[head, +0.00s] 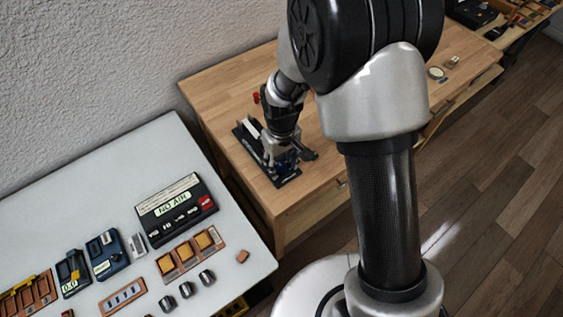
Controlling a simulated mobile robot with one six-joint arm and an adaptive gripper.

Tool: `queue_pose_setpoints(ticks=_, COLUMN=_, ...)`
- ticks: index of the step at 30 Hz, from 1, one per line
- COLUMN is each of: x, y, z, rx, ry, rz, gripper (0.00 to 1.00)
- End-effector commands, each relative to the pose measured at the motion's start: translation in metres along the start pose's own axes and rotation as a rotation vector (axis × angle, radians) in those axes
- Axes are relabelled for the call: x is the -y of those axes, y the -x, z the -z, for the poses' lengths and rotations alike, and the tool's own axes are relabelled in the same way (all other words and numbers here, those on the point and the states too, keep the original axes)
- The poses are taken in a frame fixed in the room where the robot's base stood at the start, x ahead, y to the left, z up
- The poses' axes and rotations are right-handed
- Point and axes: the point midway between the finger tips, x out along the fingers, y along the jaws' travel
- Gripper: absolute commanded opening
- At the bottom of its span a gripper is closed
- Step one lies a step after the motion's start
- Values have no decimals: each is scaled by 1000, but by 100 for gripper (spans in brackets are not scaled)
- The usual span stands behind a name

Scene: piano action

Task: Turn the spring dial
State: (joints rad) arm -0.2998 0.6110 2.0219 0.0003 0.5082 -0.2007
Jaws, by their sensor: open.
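My gripper (288,156) is open and points down over a dark-based device (246,141) on the wooden table. It is low, right at the device, and its fingers overlap the device's parts in the picture. I cannot tell whether they touch it. I cannot make out the spring dial; it may be hidden behind my gripper or too small to see. A small red part (256,98) shows just left of my gripper's wrist.
A light grey table (95,190) at the left holds a black box reading "NO AIR" (176,208), orange trays and several small dark metal pieces. Small items lie at the wooden table's (215,95) far right. A rough wall runs behind. My arm covers much of the wooden table.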

Motion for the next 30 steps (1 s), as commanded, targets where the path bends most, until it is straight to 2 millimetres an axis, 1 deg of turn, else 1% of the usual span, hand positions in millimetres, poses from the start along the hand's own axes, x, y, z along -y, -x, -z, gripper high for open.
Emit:
queue_pose_setpoints(ticks=1, x=0, y=0, z=0, rx=0, ry=0, rz=0, gripper=45)
queue_pose_setpoints(ticks=2, x=0, y=0, z=0, rx=0, ry=0, rz=0, gripper=43)
queue_pose_setpoints(ticks=21, x=0, y=0, z=0, rx=0, ry=0, rz=0, gripper=0)
queue_pose_setpoints(ticks=25, x=0, y=1, z=0, rx=1, ry=-27, rz=0, gripper=0)
queue_pose_setpoints(ticks=30, x=0, y=1, z=0, rx=1, ry=-161, rz=0, gripper=0)
